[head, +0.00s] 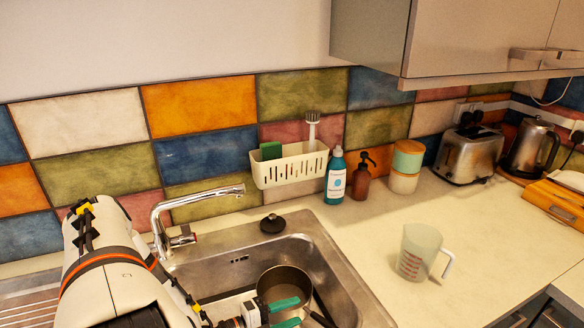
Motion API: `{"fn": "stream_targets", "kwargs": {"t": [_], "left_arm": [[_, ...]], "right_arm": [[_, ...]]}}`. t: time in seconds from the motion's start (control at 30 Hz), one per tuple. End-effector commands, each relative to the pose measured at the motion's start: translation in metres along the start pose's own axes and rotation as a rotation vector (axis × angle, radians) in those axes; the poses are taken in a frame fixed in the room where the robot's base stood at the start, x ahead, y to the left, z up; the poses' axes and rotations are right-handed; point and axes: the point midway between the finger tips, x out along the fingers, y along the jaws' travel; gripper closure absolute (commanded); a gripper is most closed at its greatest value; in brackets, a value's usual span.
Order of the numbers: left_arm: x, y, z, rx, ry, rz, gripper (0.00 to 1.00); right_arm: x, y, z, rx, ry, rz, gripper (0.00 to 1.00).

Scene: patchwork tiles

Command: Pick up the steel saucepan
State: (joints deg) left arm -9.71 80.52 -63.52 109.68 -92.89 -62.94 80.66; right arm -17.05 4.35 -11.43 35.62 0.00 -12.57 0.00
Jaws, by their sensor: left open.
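The steel saucepan (278,277) sits in the sink (323,268), its round inside facing up. A dark bar, probably its handle, shows at the lower right, near the bottom edge of the picture. My left gripper (297,311), with teal fingers, is open at the near side of the pan. Its upper finger overlaps the pan in the picture; I cannot tell whether they touch. My gripper hides the near part of the pan. My right gripper is not in view.
A chrome tap (190,205) arches over the sink's left side. A black plug (272,224) lies at the sink's back rim. A measuring jug (418,252) stands on the right counter. Bottles and a toaster (470,155) line the wall. The counter around the jug is clear.

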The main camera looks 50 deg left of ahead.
Motion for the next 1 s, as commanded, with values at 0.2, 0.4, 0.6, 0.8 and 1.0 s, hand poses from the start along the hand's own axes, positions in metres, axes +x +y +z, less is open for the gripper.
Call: {"fn": "stream_targets", "kwargs": {"t": [0.2, 0.4, 0.6, 0.8, 1.0], "left_arm": [[0.003, -0.060, -0.023, 0.015, -0.022, -0.020, 0.57], [0.005, -0.078, -0.030, 0.019, -0.026, -0.022, 0.57], [0.021, -0.077, -0.029, 0.018, -0.026, -0.019, 0.57], [0.045, -0.078, -0.035, 0.018, -0.025, -0.018, 0.57], [0.073, -0.081, -0.038, 0.018, -0.026, -0.018, 0.57]], "right_arm": [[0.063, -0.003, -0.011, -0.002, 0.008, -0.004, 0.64], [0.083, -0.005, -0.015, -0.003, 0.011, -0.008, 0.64], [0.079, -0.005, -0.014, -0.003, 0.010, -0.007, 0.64], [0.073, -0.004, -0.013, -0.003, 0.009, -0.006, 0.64], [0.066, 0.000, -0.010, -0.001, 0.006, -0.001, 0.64]]}}
